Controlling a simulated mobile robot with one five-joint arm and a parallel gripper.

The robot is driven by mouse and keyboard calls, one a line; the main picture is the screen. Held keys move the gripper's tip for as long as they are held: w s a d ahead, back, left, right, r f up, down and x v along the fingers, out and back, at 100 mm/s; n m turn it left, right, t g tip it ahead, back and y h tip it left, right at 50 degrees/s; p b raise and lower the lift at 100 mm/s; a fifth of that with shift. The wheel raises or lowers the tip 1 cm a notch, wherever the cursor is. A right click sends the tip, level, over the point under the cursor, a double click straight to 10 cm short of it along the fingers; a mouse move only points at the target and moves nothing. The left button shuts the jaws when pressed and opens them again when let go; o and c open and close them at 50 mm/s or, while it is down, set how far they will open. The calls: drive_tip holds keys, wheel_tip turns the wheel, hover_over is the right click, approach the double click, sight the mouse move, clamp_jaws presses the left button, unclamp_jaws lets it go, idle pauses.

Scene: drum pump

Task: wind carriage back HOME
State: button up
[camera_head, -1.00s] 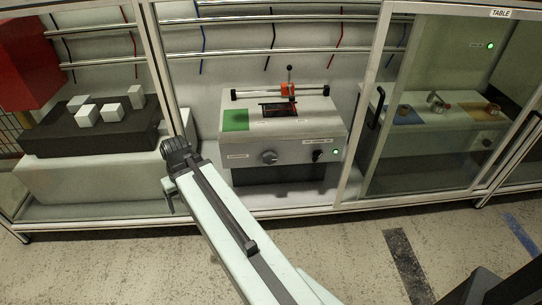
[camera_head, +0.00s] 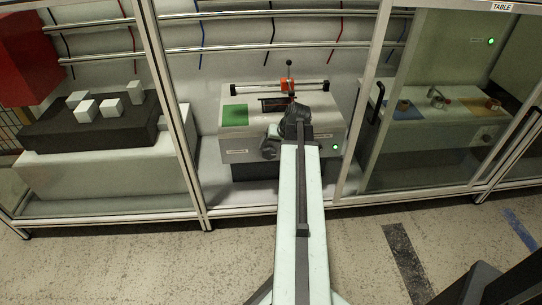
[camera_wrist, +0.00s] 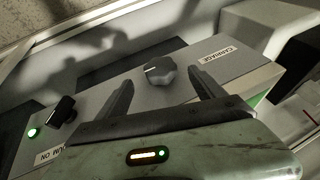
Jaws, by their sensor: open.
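A green patch (camera_head: 235,114) is at the machine's left. In the wrist view, the round grey knob (camera_wrist: 159,71) on the front panel shows near the label reading CARRIAGE (camera_wrist: 219,54). My gripper (camera_wrist: 161,79) is open, its two fingers on either side of the knob and seemingly short of it; I see no contact. In the head view, my arm hides part of the front panel.
A black switch (camera_wrist: 62,110) and a lit green lamp (camera_wrist: 33,133) sit on the same panel. Frame posts (camera_head: 180,130) stand left of my arm; a glass panel with a black handle (camera_head: 376,102) is at right. White cubes lie on a black block (camera_head: 60,138) at left.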

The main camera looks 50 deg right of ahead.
sight(270, 151)
drive_tip(key=b+x, duration=0.3)
drive_tip(key=x, duration=0.2)
drive_tip(key=shift+f, duration=0.25)
drive_tip(key=shift+r, duration=0.1)
drive_tip(key=c, duration=1.4)
drive_tip(key=shift+o, duration=0.2)
drive_tip(key=shift+a+r+g, duration=0.1)
drive_tip(key=shift+g, duration=0.2)
